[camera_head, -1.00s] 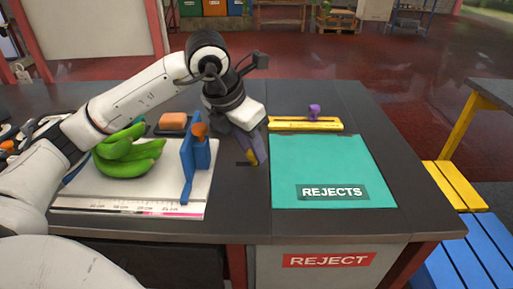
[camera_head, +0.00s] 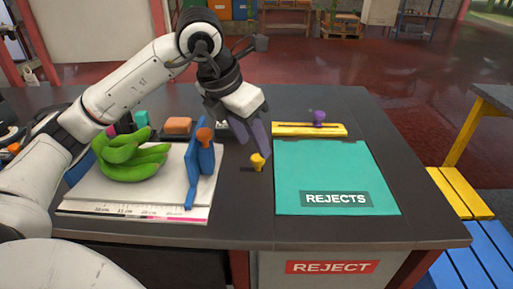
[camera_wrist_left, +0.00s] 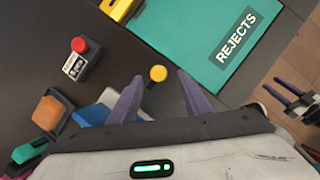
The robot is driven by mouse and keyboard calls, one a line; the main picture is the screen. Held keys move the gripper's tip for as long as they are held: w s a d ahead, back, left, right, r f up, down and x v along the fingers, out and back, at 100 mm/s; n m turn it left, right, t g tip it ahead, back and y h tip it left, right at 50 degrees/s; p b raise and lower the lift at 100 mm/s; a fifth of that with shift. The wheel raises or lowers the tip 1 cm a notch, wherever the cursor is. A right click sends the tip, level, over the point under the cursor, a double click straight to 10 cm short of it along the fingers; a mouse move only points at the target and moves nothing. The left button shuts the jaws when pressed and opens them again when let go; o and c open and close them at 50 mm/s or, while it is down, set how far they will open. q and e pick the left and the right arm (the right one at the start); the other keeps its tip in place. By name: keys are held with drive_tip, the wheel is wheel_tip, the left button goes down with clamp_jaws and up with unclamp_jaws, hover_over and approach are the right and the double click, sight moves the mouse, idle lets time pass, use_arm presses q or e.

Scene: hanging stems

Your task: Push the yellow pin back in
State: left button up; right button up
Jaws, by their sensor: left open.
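The yellow pin (camera_head: 258,162) stands up from the dark table between the blue upright block (camera_head: 200,165) and the teal rejects board (camera_head: 335,170). A dark slot-like mark lies at its foot. In the left wrist view its round yellow head (camera_wrist_left: 158,74) shows from above, in line with the gap between my fingers. My left gripper (camera_head: 256,143) is open and empty, its purple fingers pointing down just above and behind the pin, apart from it. What seems to be my right gripper (camera_wrist_left: 292,103) shows small at the right edge of the left wrist view; its jaw state is unclear.
Green bananas (camera_head: 130,155) lie on a white board with a ruler edge (camera_head: 130,213). A red-button box (camera_wrist_left: 80,58) stands nearby.

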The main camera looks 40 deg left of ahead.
use_arm(q)
drive_tip(key=shift+v, duration=2.75)
